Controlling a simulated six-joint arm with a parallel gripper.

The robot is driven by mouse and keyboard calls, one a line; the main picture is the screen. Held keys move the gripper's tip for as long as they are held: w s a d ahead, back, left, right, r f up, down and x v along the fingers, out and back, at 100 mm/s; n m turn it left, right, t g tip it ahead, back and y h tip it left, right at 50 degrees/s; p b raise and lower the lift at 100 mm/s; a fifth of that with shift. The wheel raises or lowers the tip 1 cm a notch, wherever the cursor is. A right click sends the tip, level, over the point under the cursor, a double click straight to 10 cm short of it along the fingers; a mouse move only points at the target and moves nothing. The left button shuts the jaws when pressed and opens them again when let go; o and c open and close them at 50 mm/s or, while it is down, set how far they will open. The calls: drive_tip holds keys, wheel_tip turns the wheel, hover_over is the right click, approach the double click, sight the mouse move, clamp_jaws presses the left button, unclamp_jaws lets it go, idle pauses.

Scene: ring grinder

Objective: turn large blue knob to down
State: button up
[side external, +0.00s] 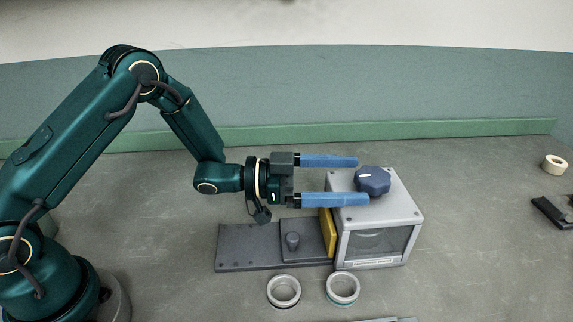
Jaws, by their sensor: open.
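The large blue knob (373,181) sits on the top face of the grey grinder box (408,212). It is dark blue and faceted, with a small pale mark toward its left side. My gripper (363,180) is open, with two long blue fingers pointing right. The upper finger's tip lies just up and left of the knob, and the lower finger's tip overlaps the knob's lower left edge in the picture. I cannot tell whether either finger touches the knob or how high the fingers are above the box.
A dark base plate (240,248) with a small dark knob (292,241) and a yellow plate (327,232) adjoin the box's left side. Two rings (272,296) (330,293) lie in front. A tape roll (554,165) and dark object (550,213) are far right.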

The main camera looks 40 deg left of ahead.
sight(390, 179)
drive_tip(key=shift+s, duration=0.2)
drive_tip(key=shift+d+r, duration=0.1)
drive_tip(key=shift+x, duration=2.45)
drive_tip(key=c, duration=1.4)
drive_tip(key=shift+r+g, duration=0.1)
drive_tip(key=shift+g, duration=0.2)
drive_tip(key=shift+o, duration=0.2)
drive_tip(key=shift+h, duration=0.3)
drive_tip(key=o, duration=1.4)
drive_tip(key=shift+c, duration=0.2)
